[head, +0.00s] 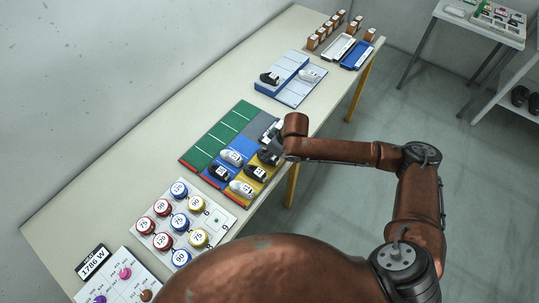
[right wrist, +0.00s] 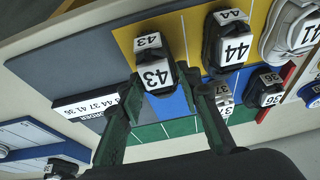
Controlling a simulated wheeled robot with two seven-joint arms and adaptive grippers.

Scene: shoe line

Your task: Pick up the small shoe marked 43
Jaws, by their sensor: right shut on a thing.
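The small dark shoe marked 43 (right wrist: 153,62), with white labels, is in the right wrist view, at the yellow strip's end beside the grey panel. My right gripper (right wrist: 163,82) is shut on it, one finger on each side. I cannot tell whether the shoe touches the mat. In the head view the right gripper (head: 274,146) is over the mat's far right part and largely hides this shoe. My left gripper is not in view.
A dark shoe marked 44 (right wrist: 230,42) stands close by on the yellow strip. Other shoes, including a white one (head: 231,157), stand on the blue and yellow strips. The green strip (head: 215,138) is bare. Button panel (head: 183,218) nearer; blue stand (head: 283,72) beyond.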

